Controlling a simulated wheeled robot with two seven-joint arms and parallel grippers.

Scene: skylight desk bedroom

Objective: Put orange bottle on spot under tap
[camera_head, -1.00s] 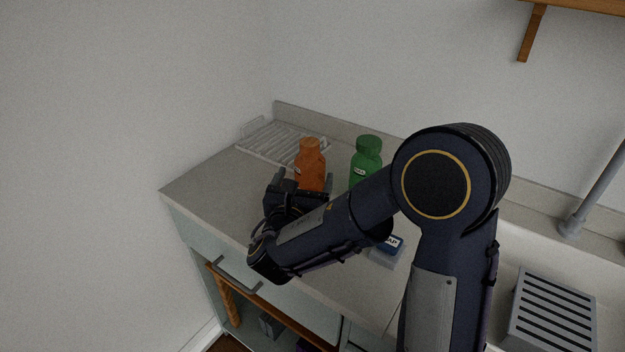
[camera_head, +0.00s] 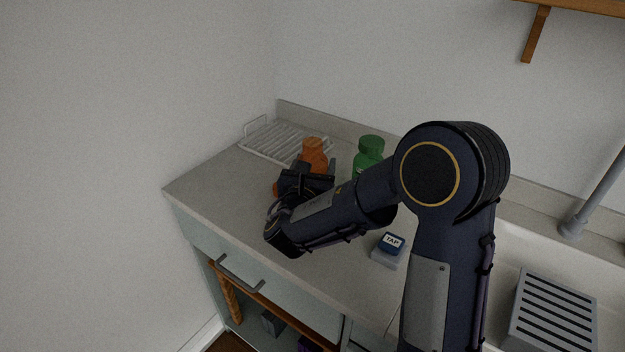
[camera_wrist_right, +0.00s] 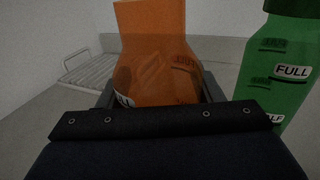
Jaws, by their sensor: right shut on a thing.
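The orange bottle (camera_head: 314,154) stands upright on the counter near the back, with its lower part hidden behind my right gripper (camera_head: 318,174). In the right wrist view the orange bottle (camera_wrist_right: 155,55) fills the space between the fingers, and my right gripper (camera_wrist_right: 158,95) is shut on it. A blue block labelled TAP (camera_head: 391,243) on a small grey base sits on the counter, to the right of the forearm. No tap spout shows clearly in the head view. My left gripper is not in view.
A green bottle (camera_head: 369,149) stands close to the right of the orange one; it also shows in the right wrist view (camera_wrist_right: 285,65). A white wire rack (camera_head: 285,140) lies at the back left. A sink with a grey slatted rack (camera_head: 553,312) is at the right.

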